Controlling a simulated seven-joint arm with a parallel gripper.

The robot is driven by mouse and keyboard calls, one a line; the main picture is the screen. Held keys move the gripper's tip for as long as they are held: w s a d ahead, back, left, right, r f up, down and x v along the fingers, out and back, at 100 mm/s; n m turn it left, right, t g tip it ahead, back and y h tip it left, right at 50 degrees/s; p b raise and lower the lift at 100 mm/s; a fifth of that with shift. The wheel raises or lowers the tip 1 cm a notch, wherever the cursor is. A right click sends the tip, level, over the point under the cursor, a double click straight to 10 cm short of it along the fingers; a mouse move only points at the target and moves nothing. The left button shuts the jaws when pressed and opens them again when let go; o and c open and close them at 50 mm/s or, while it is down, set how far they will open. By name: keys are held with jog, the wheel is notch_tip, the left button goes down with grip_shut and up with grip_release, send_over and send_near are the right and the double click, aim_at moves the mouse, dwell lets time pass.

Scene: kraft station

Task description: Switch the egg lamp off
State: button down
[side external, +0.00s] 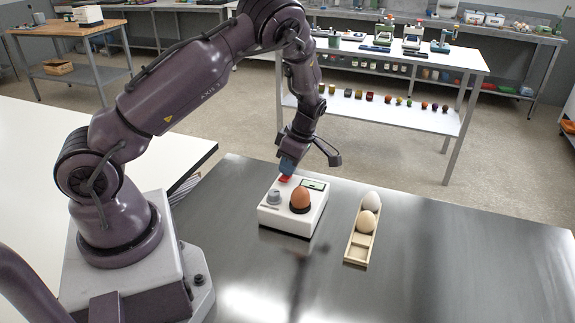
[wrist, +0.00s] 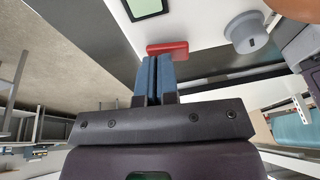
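The egg lamp (side external: 286,222) is a white box on the steel table. A brown egg (side external: 300,198) sits upright on its dark ring, beside a grey knob (side external: 273,197) and a pale green display (side external: 313,185). A red switch (side external: 285,179) is at its back edge; it also shows in the wrist view (wrist: 167,48). My gripper (side external: 287,168) is above the switch, its blue fingers shut together and empty. In the wrist view the fingertips (wrist: 158,60) are just short of the switch or touching it; I cannot tell which. The switch's position is unclear.
A wooden tray (side external: 357,250) holding a white egg (side external: 370,201) and a cream egg (side external: 367,222) lies to the right of the lamp. The steel table (side external: 460,260) is clear further right. A white shelf table (side external: 400,55) with instruments stands behind, across the floor.

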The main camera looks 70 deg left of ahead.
jog(key=shift+s+d+f, duration=0.1)
jog(key=shift+f, duration=0.1)
jog(key=shift+s+d, duration=0.65)
jog(key=shift+s, duration=0.05)
jog(key=shift+r, duration=0.1)
jog(key=a+v, duration=0.2)
jog(key=v, duration=1.2)
jog(key=shift+w+r, duration=0.15)
jog(key=shift+w, duration=0.1)
jog(key=shift+d, duration=0.15)
jog(key=shift+s+d+r+t+y, duration=0.1)
jog(key=shift+s+d+t+y, duration=0.3)
jog(key=shift+d, duration=0.2)
jog(key=shift+s+d+r+t+y, duration=0.1)
jog(key=shift+s+d+t+y, duration=0.2)
jog(key=shift+s+d, duration=0.25)
